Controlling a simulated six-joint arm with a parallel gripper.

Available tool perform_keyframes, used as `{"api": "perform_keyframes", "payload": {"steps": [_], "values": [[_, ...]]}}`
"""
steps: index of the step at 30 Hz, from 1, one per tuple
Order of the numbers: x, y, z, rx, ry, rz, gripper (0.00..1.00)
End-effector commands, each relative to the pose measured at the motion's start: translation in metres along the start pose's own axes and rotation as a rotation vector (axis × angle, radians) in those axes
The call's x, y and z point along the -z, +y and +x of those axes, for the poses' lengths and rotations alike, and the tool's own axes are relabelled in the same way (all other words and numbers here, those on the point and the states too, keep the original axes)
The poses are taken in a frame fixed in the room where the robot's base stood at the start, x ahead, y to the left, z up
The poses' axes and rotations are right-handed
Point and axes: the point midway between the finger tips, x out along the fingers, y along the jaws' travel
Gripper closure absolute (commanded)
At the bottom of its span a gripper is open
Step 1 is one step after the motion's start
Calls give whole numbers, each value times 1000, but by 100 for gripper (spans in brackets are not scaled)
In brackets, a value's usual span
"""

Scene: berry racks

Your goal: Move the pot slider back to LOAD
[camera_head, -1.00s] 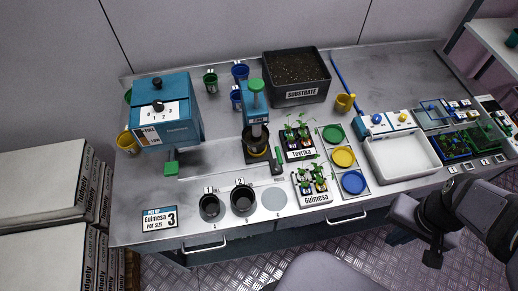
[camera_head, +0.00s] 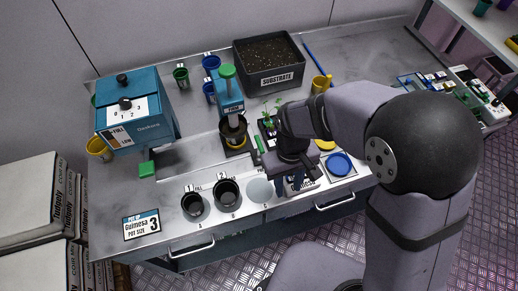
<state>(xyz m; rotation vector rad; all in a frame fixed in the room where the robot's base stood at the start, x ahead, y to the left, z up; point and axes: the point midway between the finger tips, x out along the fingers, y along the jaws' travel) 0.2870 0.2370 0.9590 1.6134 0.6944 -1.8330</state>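A dark pot (camera_head: 234,132) with a yellowish base stands under the blue press (camera_head: 229,98) with the green knob, on a metal track (camera_head: 190,158). A small dark handle (camera_head: 256,158) shows at the track's right end, close to my gripper. The LOAD marking is too small to read.
Two black pots (camera_head: 227,192) stand at the front beside a grey disc (camera_head: 259,190). A substrate bin (camera_head: 270,62) stands behind.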

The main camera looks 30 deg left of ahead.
Motion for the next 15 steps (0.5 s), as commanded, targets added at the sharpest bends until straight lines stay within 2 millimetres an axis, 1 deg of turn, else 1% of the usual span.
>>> {"api": "perform_keyframes", "payload": {"steps": [1,3,5,6,8,9,12,15], "values": [[24,-14,0,-5,17,-43,68],[51,-25,-7,-7,43,-73,68],[72,-30,-16,-8,66,-86,68],[85,-31,-23,-7,84,-87,68],[103,-31,-37,-7,111,-88,68],[113,-32,-46,-6,129,-91,68],[133,-33,-72,-6,173,-98,68],[143,-34,-91,-6,191,-106,68]]}}
